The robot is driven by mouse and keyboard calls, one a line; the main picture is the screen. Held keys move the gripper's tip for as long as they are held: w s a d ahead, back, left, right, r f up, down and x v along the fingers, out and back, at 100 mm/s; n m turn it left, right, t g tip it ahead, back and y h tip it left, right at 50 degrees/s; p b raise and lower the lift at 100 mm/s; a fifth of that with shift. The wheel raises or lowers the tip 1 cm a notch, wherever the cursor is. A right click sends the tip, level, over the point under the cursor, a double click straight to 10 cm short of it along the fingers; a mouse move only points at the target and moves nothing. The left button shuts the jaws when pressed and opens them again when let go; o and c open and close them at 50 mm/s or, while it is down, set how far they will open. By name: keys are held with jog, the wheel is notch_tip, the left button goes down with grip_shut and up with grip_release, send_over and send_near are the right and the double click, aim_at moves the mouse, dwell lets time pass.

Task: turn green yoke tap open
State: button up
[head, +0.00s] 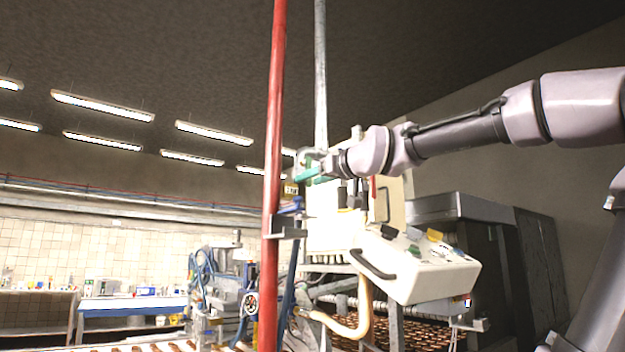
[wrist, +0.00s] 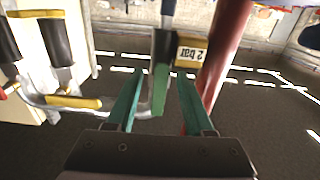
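The green tap handle (wrist: 160,88) shows in the wrist view as a short green lever hanging below a dark valve body, beside a "2 bar" label (wrist: 192,53). My gripper (wrist: 160,74) has two teal fingers spread apart, one on each side of the handle. Gaps show between the handle and both fingers, so I see no grip on it. In the head view my gripper (head: 308,172) is at the pipework beside the red post; the handle cannot be told apart from the teal fingers there.
A red vertical post (head: 273,180) stands just left of my gripper in the head view. A grey bent pipe (wrist: 88,106) and yellow-and-black fittings (wrist: 55,45) lie left in the wrist view. A cream control box (head: 415,265) stands below right of my gripper.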

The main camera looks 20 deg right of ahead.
jog(key=v, duration=1.1)
jog(key=shift+w, duration=0.1)
jog(key=s+a+f+m+g+h, duration=0.1)
jog(key=f+m+g, duration=0.3)
jog(key=f, duration=1.1)
jog(key=s+a+f+m+g+h, duration=0.1)
jog(key=f+g, duration=0.5)
jog(key=f, duration=1)
jog(key=s+m+h, duration=0.1)
jog(key=s+m, duration=0.1)
jog(key=m, duration=0.1)
jog(key=shift+s+a+f+h, duration=0.15)
jog(key=shift+s+a+h, duration=0.15)
jog(key=shift+s+a, duration=0.1)
